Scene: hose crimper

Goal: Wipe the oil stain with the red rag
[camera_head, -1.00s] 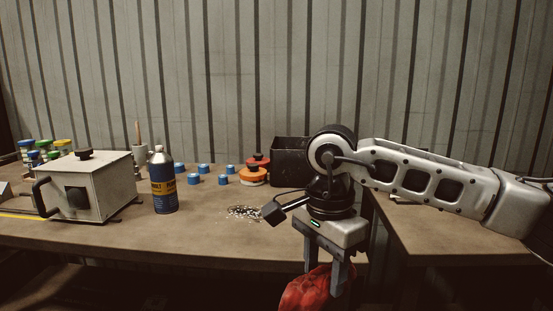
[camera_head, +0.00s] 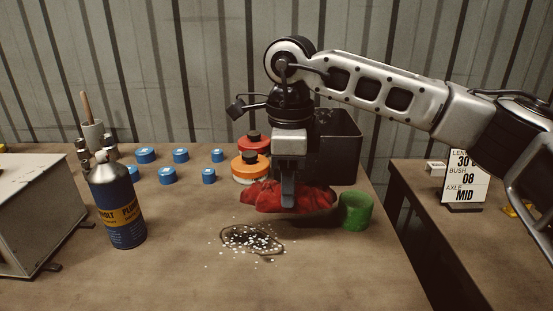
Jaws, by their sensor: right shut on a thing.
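The red rag (camera_head: 268,197) is bunched in my right gripper (camera_head: 288,200), whose fingers point down and are shut on it. The rag hangs at or just above the table, behind the stain; I cannot tell whether it touches the wood. The oil stain (camera_head: 252,240) is a dark patch with a dark rim and many pale specks on the brown table, nearer to me than the rag. The rag does not cover it. My left gripper is not in view.
A green cup (camera_head: 355,210) stands right of the rag. Orange (camera_head: 250,168) and red (camera_head: 253,145) round items and a black bin (camera_head: 338,145) are behind. A blue bottle (camera_head: 117,205) and a pale box (camera_head: 35,215) stand left. Table (camera_head: 330,275) in front is clear.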

